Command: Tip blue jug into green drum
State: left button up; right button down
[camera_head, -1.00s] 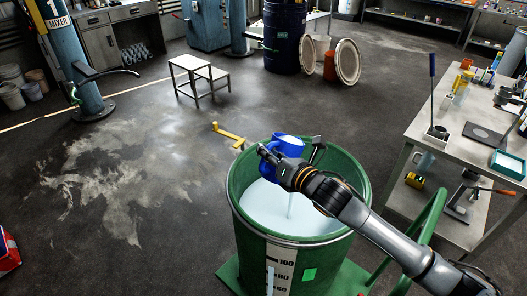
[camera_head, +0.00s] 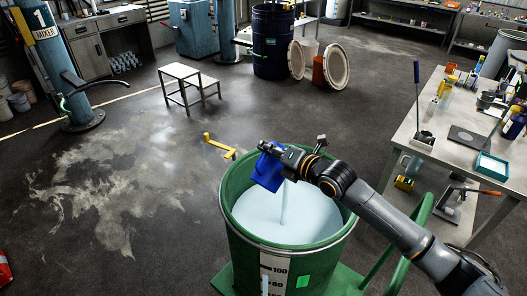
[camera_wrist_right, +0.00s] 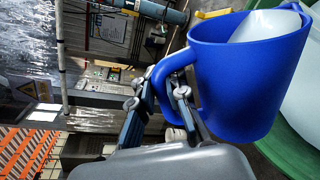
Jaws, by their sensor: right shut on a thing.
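The blue jug (camera_head: 267,172) is tilted steeply above the left part of the green drum (camera_head: 244,246). A thin pale stream (camera_head: 284,204) runs from the jug down to the white liquid (camera_head: 315,218) inside the drum. My right gripper (camera_head: 268,148) reaches over the drum and is shut on the jug's handle. In the right wrist view the jug (camera_wrist_right: 248,85) shows large, with pale liquid at its mouth, and the gripper fingers (camera_wrist_right: 158,100) close around the handle. The jug's mouth is hidden in the head view. My left gripper is not in view.
The drum stands on a green base (camera_head: 345,280) with a green handle rail (camera_head: 415,225) at right. A workbench (camera_head: 455,150) with tools stands at right. A yellow bracket-like piece (camera_head: 220,146) lies behind the drum. The floor to the left is clear.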

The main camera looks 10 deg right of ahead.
jog(key=shift+w+d+r+m, duration=0.2)
jog(key=shift+d+m, duration=0.05)
jog(key=shift+m, duration=0.05)
jog(key=shift+w+d+f+m+g+y+b, duration=0.2)
jog(key=shift+w+d+m+g+y+b, duration=0.25)
jog(key=shift+m, duration=0.55)
jog(key=shift+w+d+m, duration=0.4)
jog(key=shift+d+m, duration=0.25)
jog(key=shift+m, duration=0.05)
jog(key=shift+f+b, duration=0.25)
jog(key=shift+b, duration=0.35)
jog(key=shift+w+d+f+m+g+y+b, duration=0.25)
jog(key=shift+m+b, duration=0.35)
jog(key=shift+b, duration=0.75)
jog(key=shift+w+d+f+m+g+y+b, duration=0.1)
jog(key=shift+w+d+f+m+b, duration=0.15)
jog(key=shift+m+b, duration=0.75)
jog(key=shift+w+d+f+m+g+y+b, duration=0.15)
jog(key=shift+f+m+b, duration=0.25)
jog(key=shift+b, duration=0.85)
jog(key=shift+d+f+m+g+y+b, duration=0.2)
jog(key=shift+f+m+b, duration=0.15)
jog(key=shift+b, duration=0.9)
